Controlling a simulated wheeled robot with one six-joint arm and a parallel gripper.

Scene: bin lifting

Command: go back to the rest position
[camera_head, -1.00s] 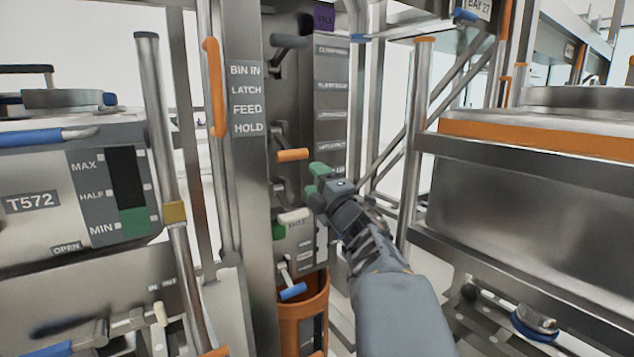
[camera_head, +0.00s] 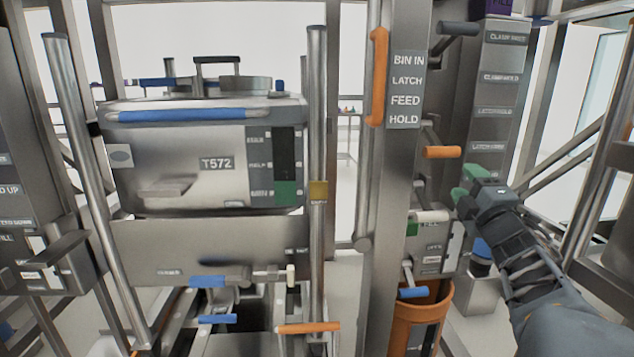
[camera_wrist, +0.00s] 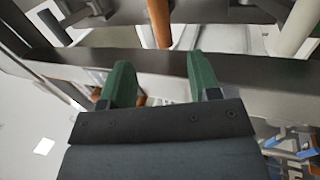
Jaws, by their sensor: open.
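My gripper (camera_head: 468,185) is at the right in the head view, its green fingertips pointing left toward the control post. In the wrist view my gripper (camera_wrist: 160,85) shows two green fingers spread apart with nothing between them. An orange-ended lever (camera_head: 441,152) sits just above and left of the fingertips in the head view. I cannot tell the exact gap, but the fingers do not hold it. A metal rail (camera_wrist: 265,75) passes beyond the fingers in the wrist view.
A steel bin marked T572 (camera_head: 180,165) sits in a frame at the left. A labelled post (camera_head: 404,100) with an orange handle (camera_head: 379,75) stands in the middle. An orange bucket (camera_head: 418,320) is below the levers. Diagonal struts (camera_head: 570,160) are at the right.

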